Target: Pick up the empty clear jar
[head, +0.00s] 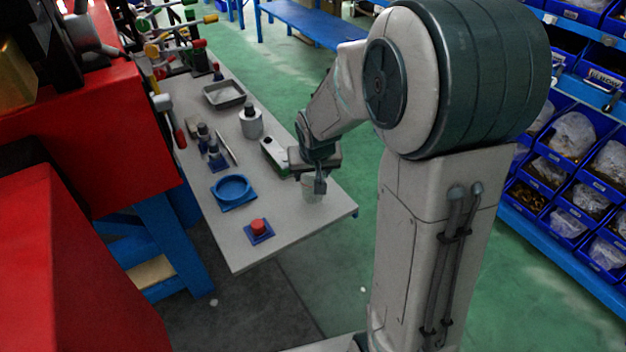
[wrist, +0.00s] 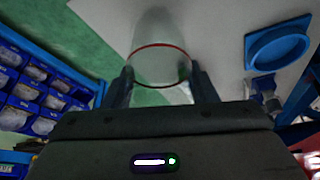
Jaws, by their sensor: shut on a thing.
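The clear jar (wrist: 160,62) shows in the wrist view as a see-through cylinder with a thin red ring around it. It looks empty. My gripper (wrist: 160,88) has one finger on each side of the jar and is shut on it. In the head view my gripper (head: 318,182) points down over the right front part of the table, and the jar (head: 309,190) shows faintly beside the finger, mostly hidden. I cannot tell whether the jar's base touches the table.
The grey table (head: 290,228) holds a blue round dish (head: 232,188), a red piece on a blue base (head: 259,228), a white cylinder (head: 251,124) and a grey tray (head: 224,95). A red machine (head: 90,140) stands left. Blue bins (head: 570,180) stand right.

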